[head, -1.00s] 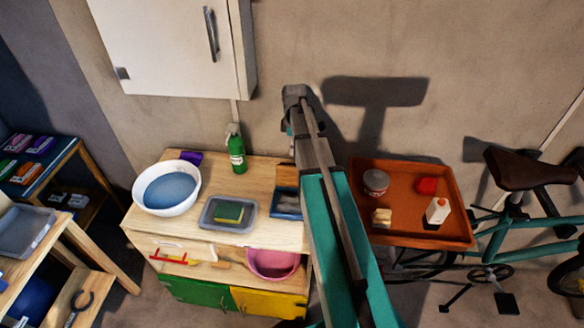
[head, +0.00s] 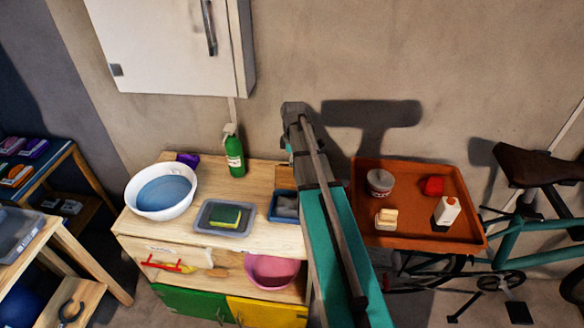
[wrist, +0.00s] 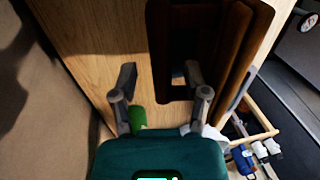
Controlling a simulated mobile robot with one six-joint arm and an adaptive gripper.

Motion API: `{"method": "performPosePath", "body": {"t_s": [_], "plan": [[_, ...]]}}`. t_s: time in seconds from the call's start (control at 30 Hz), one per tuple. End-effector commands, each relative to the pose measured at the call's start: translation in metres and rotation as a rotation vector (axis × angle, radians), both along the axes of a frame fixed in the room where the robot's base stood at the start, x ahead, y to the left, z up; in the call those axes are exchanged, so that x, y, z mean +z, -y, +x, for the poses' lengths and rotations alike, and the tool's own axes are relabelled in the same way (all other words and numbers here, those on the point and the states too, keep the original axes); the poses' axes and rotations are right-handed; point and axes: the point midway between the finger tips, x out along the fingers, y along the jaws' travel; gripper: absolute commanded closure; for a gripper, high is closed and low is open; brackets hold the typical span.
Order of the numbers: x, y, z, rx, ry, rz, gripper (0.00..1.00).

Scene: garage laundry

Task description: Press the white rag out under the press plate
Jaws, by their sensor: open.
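My gripper (wrist: 160,80) is open, its two fingers apart with nothing between them. In the wrist view it is over a wooden surface, beside a dark brown framed piece (wrist: 205,50) with a dark hollow. I cannot tell whether this is the press. In the head view my arm hides the gripper. A blue tray (head: 276,218) on the wooden cabinet top holds a grey, cloth-like lump (head: 287,205), partly behind my arm. I cannot make out a white rag or a press plate for sure.
The cabinet top (head: 245,185) also bears a white bowl (head: 133,190) of blue liquid, a grey tray (head: 203,226) with a sponge (head: 225,214), and a green bottle (head: 235,157). An orange-brown tray (head: 400,242) with several small items stands right of my arm, near a bicycle (head: 520,235).

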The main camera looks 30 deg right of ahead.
Motion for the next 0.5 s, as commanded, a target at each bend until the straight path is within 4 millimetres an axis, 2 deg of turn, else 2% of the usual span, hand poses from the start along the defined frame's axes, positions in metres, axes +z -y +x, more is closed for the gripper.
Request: {"method": "performPosePath", "body": {"t_s": [0.37,0.5], "plan": [[-0.0015,-0.0003,-0.0002,0.0,0.0,0.0,0.4],[-0.0015,-0.0003,-0.0002,0.0,0.0,0.0,0.64]]}}
